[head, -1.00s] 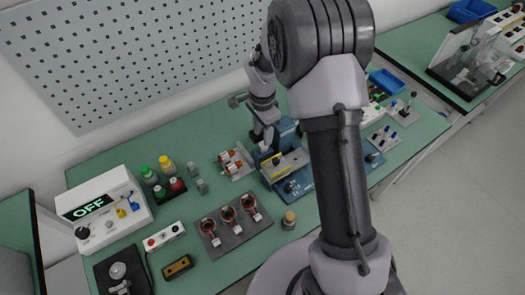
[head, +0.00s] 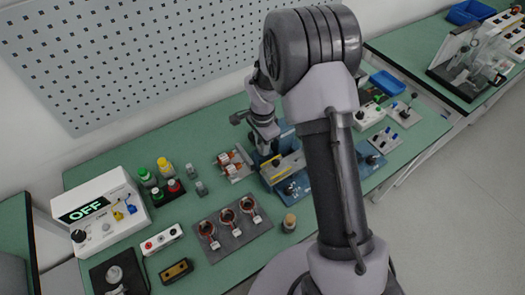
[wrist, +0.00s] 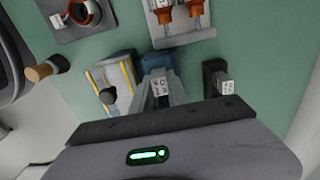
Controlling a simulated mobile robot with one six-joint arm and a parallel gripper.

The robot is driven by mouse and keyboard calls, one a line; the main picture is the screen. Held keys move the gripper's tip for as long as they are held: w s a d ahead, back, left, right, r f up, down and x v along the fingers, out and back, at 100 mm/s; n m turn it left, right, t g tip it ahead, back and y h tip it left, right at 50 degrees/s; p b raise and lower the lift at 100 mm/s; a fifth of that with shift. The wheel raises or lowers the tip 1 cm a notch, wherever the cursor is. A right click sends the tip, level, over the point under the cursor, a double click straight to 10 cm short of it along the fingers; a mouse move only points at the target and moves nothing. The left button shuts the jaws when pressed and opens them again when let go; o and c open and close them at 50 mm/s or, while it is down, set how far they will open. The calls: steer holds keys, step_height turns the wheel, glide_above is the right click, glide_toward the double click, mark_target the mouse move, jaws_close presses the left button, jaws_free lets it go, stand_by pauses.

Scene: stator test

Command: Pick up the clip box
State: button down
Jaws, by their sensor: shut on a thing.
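My gripper (wrist: 160,98) points down over the green bench in the wrist view. In the head view my gripper (head: 265,148) is beside the blue fixture, and the clip box cannot be made out there.
The blue fixture (wrist: 115,75) with yellow-edged plates is close to the left of my gripper. A dark labelled piece (wrist: 215,75) is close to the right. A plate with copper-coloured parts (wrist: 184,22) lies beyond. Ringed coils sit on a grey plate (head: 237,243).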

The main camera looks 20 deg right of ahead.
step_height(320, 180, up, 7)
steer(key=p, duration=0.4)
steer(key=s+a+b, duration=0.2)
steer(key=a, duration=0.6)
steer(key=s+a+b, duration=0.2)
steer(key=s+a, duration=0.1)
steer(key=a, duration=0.6)
steer(key=shift+s, duration=0.3)
steer(key=shift+w+a, duration=0.1)
